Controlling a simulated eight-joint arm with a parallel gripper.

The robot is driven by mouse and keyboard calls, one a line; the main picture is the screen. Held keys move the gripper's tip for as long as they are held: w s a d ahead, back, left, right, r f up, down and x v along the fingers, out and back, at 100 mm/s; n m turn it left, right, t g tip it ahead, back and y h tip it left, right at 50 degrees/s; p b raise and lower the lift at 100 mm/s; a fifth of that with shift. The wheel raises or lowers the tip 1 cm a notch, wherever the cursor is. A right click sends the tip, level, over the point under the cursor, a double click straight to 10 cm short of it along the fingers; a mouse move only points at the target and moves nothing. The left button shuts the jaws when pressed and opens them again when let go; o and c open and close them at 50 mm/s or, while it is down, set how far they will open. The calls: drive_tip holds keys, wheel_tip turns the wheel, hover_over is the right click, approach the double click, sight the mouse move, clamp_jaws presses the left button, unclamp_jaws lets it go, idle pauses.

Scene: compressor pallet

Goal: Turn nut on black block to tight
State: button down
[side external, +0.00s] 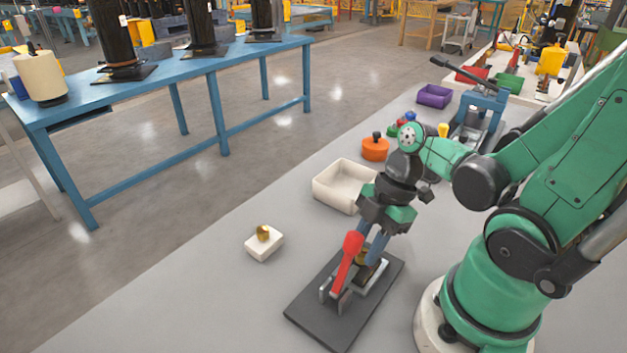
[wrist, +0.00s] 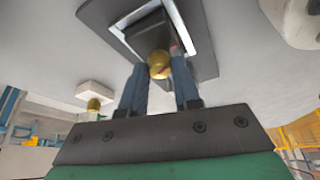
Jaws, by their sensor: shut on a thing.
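A gold nut (side external: 361,257) sits at the clamp on the dark base plate (side external: 310,312). In the wrist view the nut (wrist: 159,64) shows as a round gold part in front of a black block (wrist: 147,37) framed by bright metal. My gripper (side external: 366,256) points down over the plate, with its blue-grey fingers on either side of the nut. The wrist view shows my gripper (wrist: 158,80) shut on the nut, one finger at each side. A red handle (side external: 348,258) stands tilted in front of the fingers and partly hides them. The black block is mostly hidden in the side view.
A white block (side external: 264,245) with another gold nut (side external: 263,232) lies to the left. An empty white bin (side external: 342,186) stands behind my gripper, with an orange round part (side external: 375,149) beyond it. The grey table (side external: 190,300) is clear at the front left.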

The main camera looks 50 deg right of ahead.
drive_tip(key=c, duration=0.6)
unclamp_jaws()
drive_tip(key=shift+v, duration=2.75)
